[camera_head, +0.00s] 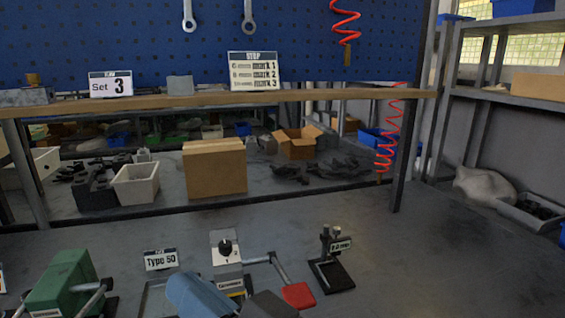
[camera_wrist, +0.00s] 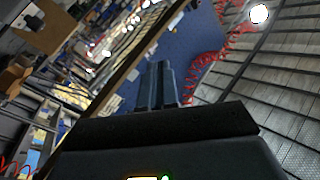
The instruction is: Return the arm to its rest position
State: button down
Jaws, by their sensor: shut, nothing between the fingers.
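My gripper (camera_wrist: 157,88) shows in the wrist view, its two grey fingers side by side and shut, with nothing between them. The fingers point toward a tilted view of the blue pegboard and a wooden shelf edge, and touch nothing that I can see. In the head view, a blue-grey rounded part and a dark part at the bottom centre look like my own arm, in front of the bench. I cannot make out the fingertips there.
The grey bench (camera_head: 420,250) holds a green device (camera_head: 62,283), a knob unit (camera_head: 226,248), a red-ended lever (camera_head: 298,294) and a small black stand (camera_head: 331,265). Cardboard boxes (camera_head: 215,167) stand behind. A red coiled hose (camera_head: 388,135) hangs at right. The bench's right side is clear.

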jog(key=s+d+f+m+t+h, duration=0.2)
jog(key=s+d+f+m+h, duration=0.2)
jog(key=d+f+h, duration=0.3)
jog(key=s+d+f+m+t+h, duration=0.3)
jog(key=s+d+f+m+h, duration=0.15)
jog(key=d+f, duration=0.5)
jog(key=s+d+n+g+h, duration=0.1)
jog(key=s+d+h, duration=0.1)
jog(key=s+d, duration=0.4)
jog(key=s+d+f+n+h, duration=0.1)
jog(key=s+d+n+h, duration=0.1)
jog(key=s+d, duration=0.5)
jog(key=s, duration=0.5)
jog(key=shift+s+d+f+g, duration=0.2)
jog(key=shift+f+g, duration=0.1)
jog(key=shift+g, duration=0.1)
